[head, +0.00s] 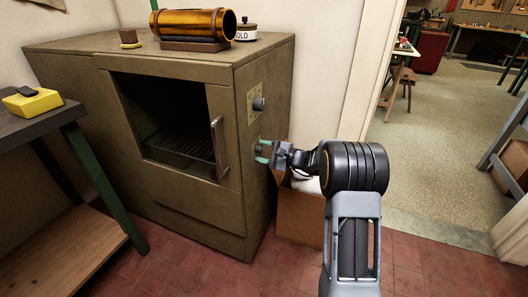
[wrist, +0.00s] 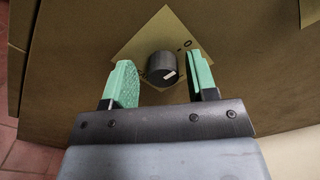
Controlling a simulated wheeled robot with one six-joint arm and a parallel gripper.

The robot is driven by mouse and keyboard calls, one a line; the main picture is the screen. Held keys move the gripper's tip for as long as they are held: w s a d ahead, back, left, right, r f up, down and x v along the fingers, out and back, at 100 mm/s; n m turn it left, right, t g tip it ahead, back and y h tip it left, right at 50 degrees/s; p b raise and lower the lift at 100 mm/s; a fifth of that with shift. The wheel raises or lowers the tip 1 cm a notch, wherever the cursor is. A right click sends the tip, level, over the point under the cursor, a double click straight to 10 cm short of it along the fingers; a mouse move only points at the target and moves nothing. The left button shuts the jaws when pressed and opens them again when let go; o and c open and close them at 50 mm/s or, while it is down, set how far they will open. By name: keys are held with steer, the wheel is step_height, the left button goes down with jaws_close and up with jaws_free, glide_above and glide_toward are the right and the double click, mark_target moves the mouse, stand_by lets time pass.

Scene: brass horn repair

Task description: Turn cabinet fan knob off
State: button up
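The cabinet (head: 210,205) is a brown box with an open-fronted dark chamber. A dark knob (head: 259,103) on a pale plate (head: 251,112) is on its right side. My gripper (head: 262,151) is lower on that same side, with green fingers at the panel. My gripper (wrist: 160,72) is open, one finger on each side of this knob, with visible gaps. Which knob is the fan's cannot be read.
A cardboard box (head: 298,215) stands on the floor below my gripper. The cabinet door handle (head: 218,148) is left of my gripper. A doorway opens at right.

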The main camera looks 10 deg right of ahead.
steer(key=shift+o, duration=0.2)
steer(key=shift+d, duration=0.15)
steer(key=shift+d, duration=0.15)
steer(key=p+v, duration=0.3)
steer(key=v, duration=1)
steer(key=shift+s, duration=0.3)
steer(key=shift+d, duration=0.1)
steer(key=s+a+r+n+g+h+p, duration=0.3)
steer(key=s+a+r+n+g+p, duration=0.15)
steer(key=s+a+r+p, duration=0.35)
steer(key=s+a+r+n+g+h+p, duration=0.3)
steer(key=s+a+r+g+p, duration=0.25)
steer(key=r+p, duration=0.45)
steer(key=s+d+r+n+t+h+p, duration=0.2)
steer(key=s+r+n+h+p, duration=0.4)
steer(key=r+p, duration=0.6)
steer(key=shift+s+d+r+t+h, duration=0.2)
steer(key=shift+s+r+t+h, duration=0.3)
steer(key=shift+s+r+h, duration=1)
